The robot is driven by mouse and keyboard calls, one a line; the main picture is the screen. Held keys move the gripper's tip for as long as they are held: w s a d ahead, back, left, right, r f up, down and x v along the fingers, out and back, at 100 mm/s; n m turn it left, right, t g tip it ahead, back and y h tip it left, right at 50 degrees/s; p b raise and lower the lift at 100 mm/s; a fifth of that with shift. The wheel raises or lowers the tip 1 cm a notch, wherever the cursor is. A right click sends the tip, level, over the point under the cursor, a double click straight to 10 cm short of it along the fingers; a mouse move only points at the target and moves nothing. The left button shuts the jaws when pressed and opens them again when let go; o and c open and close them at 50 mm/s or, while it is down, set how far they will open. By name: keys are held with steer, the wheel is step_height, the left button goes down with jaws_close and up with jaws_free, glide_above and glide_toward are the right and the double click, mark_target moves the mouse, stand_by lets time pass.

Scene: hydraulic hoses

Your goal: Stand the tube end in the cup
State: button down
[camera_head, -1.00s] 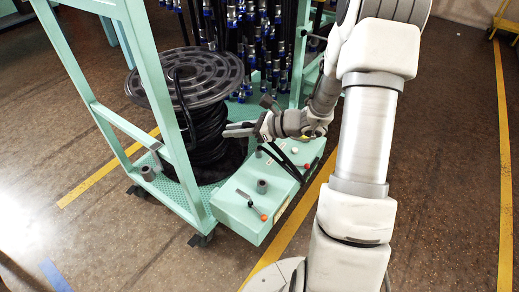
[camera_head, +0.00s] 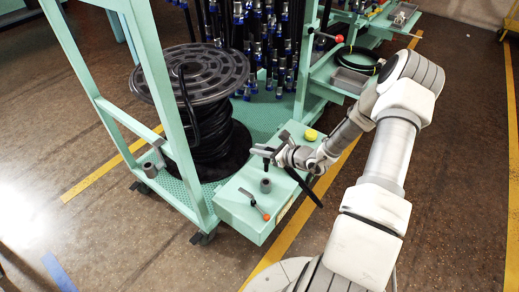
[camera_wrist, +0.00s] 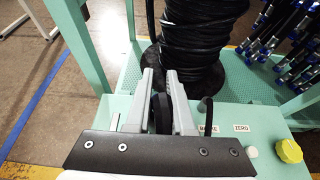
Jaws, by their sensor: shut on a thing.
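My gripper (camera_head: 266,154) is over the green box (camera_head: 232,212) on the cart. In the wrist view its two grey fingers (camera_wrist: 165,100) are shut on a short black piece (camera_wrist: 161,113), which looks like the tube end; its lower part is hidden. A small dark grey cup (camera_head: 265,185) stands upright on the box top, just below and in front of the gripper in the head view. The held piece appears apart from the cup and above it. I cannot make out the cup in the wrist view.
A large reel (camera_head: 190,73) of black hose stands behind the box. A yellow knob (camera_head: 310,135) sits at the box's far end. Several hoses hang behind.

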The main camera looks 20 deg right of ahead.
steer(key=shift+f+b, duration=2.25)
steer(key=shift+f, duration=0.65)
steer(key=shift+f+b, duration=2.15)
steer(key=shift+f, duration=0.7)
steer(key=c, duration=0.7)
jaws_free()
steer(key=p+v, duration=0.5)
steer(key=v, duration=1.2)
steer(key=shift+s, duration=0.15)
steer(key=shift+d+r, duration=0.1)
steer(key=shift+d, duration=0.05)
